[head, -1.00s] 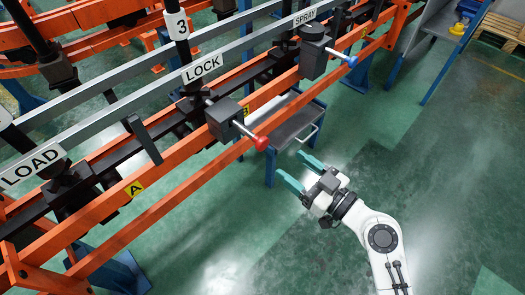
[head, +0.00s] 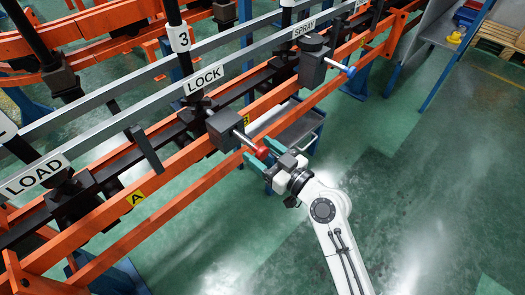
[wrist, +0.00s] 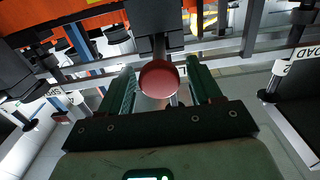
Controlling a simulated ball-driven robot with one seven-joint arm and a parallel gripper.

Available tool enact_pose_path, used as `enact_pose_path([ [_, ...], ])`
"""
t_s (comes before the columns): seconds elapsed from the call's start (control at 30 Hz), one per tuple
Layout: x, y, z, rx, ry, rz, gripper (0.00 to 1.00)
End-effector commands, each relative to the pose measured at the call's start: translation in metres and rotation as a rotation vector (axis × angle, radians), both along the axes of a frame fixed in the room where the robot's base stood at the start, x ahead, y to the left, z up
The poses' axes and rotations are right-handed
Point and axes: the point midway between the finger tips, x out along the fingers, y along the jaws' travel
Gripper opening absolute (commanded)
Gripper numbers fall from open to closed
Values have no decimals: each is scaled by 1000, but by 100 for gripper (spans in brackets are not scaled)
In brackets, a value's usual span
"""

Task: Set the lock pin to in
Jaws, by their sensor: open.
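The lock pin's red knob (head: 262,153) sits at the end of a silver rod (head: 244,139) that sticks out of a dark block (head: 224,129) below the LOCK sign (head: 203,78). My gripper (head: 258,163) is open at the knob, with its teal fingers on either side of it. In the wrist view the red knob (wrist: 159,78) lies between the two open fingers (wrist: 160,88), with a gap to the finger on each side. The rod runs behind the knob into the block (wrist: 155,18).
Orange rails (head: 165,182) run diagonally behind the pin. A similar block with a blue knob (head: 350,71) stands to the right under the SPRAY sign (head: 304,28). A grey cart (head: 300,124) is behind my gripper. The green floor (head: 440,180) at right is clear.

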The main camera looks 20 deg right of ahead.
Motion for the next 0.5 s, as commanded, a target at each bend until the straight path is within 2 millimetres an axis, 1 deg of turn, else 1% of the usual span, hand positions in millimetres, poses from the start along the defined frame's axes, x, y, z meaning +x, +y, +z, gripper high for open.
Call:
enact_pose_path([
  [0.1, 0, 0, 0, 0, 0, 0, 63],
  [0.13, 0, 0, 0, 0, 0, 0, 62],
  [0.5, 0, 0, 0, 0, 0, 0, 26],
])
